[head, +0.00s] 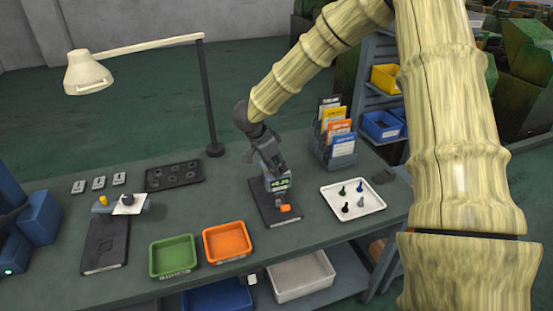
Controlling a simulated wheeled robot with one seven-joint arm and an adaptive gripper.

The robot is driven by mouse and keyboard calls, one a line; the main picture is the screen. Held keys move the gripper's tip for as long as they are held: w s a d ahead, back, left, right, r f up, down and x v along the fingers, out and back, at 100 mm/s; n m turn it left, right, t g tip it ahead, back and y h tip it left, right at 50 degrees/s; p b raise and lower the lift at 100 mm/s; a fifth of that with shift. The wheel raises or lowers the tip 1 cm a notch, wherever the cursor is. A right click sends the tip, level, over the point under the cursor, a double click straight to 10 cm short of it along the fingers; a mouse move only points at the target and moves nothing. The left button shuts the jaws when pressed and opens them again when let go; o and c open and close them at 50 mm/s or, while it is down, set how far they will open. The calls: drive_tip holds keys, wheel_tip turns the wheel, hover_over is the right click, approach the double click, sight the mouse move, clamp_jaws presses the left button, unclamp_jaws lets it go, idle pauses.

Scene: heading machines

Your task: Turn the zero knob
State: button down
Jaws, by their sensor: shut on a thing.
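A gauge with a small lit digital display (279,185) stands on a dark base plate (264,212) at the middle of the bench. A small orange piece (285,209) sits below the display. My gripper (268,162) comes down from above onto the top of this gauge, touching it or very close. Its fingers are shut on a small part there, taken to be the zero knob, which the fingers hide. The digits on the display are too small to read surely.
A green tray (174,257) and an orange tray (227,242) lie left of the gauge. A white tray (352,199) with several small pieces and a card rack (333,150) stand right. A second fixture (105,244) and a lamp (90,75) are farther left.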

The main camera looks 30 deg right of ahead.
drive_tip(key=shift+w+m+g+p, duration=0.1)
drive_tip(key=shift+m+g+p, duration=0.3)
drive_tip(key=shift+m+p, duration=0.45)
drive_tip(key=shift+m, duration=0.35)
drive_tip(key=c, duration=1.2)
unclamp_jaws()
drive_tip(key=shift+r, duration=0.1)
drive_tip(key=v, duration=1.2)
